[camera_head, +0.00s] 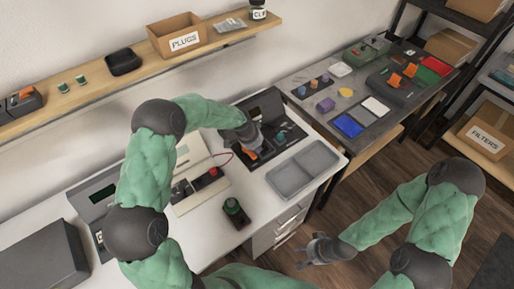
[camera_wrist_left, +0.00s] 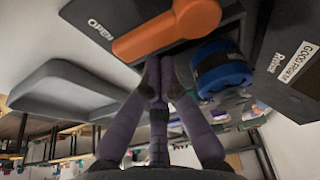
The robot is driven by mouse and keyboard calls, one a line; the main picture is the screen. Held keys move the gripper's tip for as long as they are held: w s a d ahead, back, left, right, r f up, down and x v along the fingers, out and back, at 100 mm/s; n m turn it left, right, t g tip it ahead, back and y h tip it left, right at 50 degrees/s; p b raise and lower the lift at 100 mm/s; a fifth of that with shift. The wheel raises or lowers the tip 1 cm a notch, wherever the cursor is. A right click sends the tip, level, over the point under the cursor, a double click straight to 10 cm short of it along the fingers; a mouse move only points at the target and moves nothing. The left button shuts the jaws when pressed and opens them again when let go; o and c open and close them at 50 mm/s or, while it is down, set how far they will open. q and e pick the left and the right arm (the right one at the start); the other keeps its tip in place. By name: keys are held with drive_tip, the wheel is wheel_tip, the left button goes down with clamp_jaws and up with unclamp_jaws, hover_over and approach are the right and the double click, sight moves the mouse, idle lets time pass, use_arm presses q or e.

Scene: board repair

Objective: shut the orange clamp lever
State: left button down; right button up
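The orange clamp lever (camera_head: 249,154) is on a dark fixture (camera_head: 268,104) on the white bench, largely behind my left gripper (camera_head: 252,142). In the left wrist view the lever (camera_wrist_left: 165,30) is a thick orange bar with a rounded end, lying across the dark labelled fixture (camera_wrist_left: 90,14). There my left gripper's fingers (camera_wrist_left: 162,66) converge at their tips, close to the lever, with nothing seen between them. I cannot tell whether they touch it. My right gripper (camera_head: 312,250) hangs over the floor, away from the bench; its finger opening is unclear.
A blue round part (camera_wrist_left: 222,72) sits right beside the lever in the left wrist view. A grey two-part tray (camera_head: 318,158) lies right of the fixture. A red-topped device (camera_head: 212,172) and a small dark green-topped item (camera_head: 233,209) stand to the left and front.

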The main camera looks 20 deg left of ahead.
sight(251, 158)
use_arm(q)
drive_tip(key=shift+s+a+m, duration=0.1)
drive_tip(key=shift+s+m, duration=0.35)
drive_tip(key=shift+m, duration=0.55)
drive_tip(key=shift+s+g+h, duration=0.1)
drive_tip(key=shift+g+h, duration=0.2)
drive_tip(key=shift+s+a+m, duration=0.25)
drive_tip(key=shift+s+m, duration=0.15)
drive_tip(key=shift+m, duration=0.7)
drive_tip(key=m, duration=0.1)
drive_tip(key=s+m+g, duration=0.1)
drive_tip(key=shift+a+m+h, duration=0.3)
drive_tip(key=shift+a+m, duration=0.05)
drive_tip(key=shift+m, duration=0.05)
drive_tip(key=m, duration=0.1)
drive_tip(key=a+m+g+b, duration=0.1)
drive_tip(key=shift+s+m, duration=0.3)
drive_tip(key=shift+s, duration=0.05)
drive_tip(key=m, duration=0.1)
drive_tip(key=a+m+g, duration=0.1)
drive_tip(key=m, duration=0.2)
drive_tip(key=shift+s+a, duration=0.25)
drive_tip(key=shift+s, duration=0.3)
drive_tip(key=shift+s+a, duration=0.15)
drive_tip(key=shift+s, duration=0.45)
